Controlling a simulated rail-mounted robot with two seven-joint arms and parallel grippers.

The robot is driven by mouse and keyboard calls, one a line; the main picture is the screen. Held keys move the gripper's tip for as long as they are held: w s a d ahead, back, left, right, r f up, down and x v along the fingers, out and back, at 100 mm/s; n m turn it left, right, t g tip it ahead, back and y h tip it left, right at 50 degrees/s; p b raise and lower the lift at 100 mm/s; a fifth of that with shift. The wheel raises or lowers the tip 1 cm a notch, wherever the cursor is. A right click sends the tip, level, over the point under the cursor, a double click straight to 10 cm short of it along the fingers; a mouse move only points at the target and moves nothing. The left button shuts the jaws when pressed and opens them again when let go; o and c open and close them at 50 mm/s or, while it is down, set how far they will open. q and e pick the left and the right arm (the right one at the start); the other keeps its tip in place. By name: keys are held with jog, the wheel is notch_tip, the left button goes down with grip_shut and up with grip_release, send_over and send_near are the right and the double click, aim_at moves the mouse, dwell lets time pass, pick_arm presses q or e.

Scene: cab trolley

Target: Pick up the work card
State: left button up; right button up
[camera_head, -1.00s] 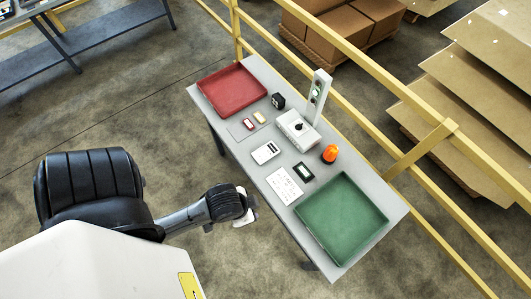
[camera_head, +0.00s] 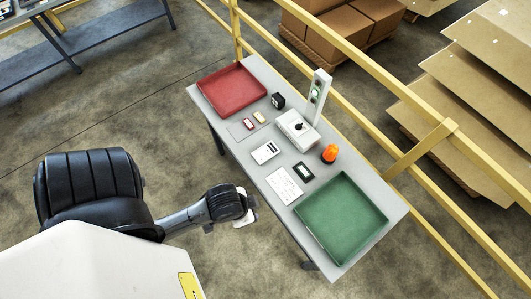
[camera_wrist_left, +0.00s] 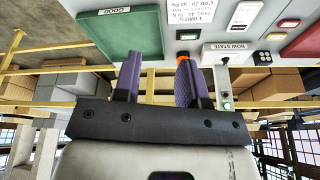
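The work card (camera_head: 285,186), a white sheet with printed lines, lies flat on the grey table (camera_head: 225,129) beside the green tray. In the left wrist view the printed card (camera_wrist_left: 188,14) shows at the top edge, partly cut off. My left gripper (camera_head: 249,207) is beside the table's near long edge, left of and apart from the card in the head view. In the left wrist view its two purple fingers (camera_wrist_left: 158,72) stand apart with nothing held between them. My right gripper is in neither view.
The green tray (camera_head: 305,225) and the red tray (camera_head: 205,88) take up the table's ends. A white device (camera_head: 267,152), a small dark-framed box (camera_head: 302,171), an orange beacon (camera_head: 329,154) and a switch box (camera_head: 291,136) stand near the card. Yellow rails (camera_head: 375,119) run behind the table.

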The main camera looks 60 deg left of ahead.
pick_arm(q)
jog(key=shift+o, duration=0.3)
jog(key=o, duration=0.8)
jog(key=shift+a, duration=0.1)
jog(key=shift+c, duration=0.2)
jog(key=o, duration=0.3)
jog(key=shift+o, duration=0.2)
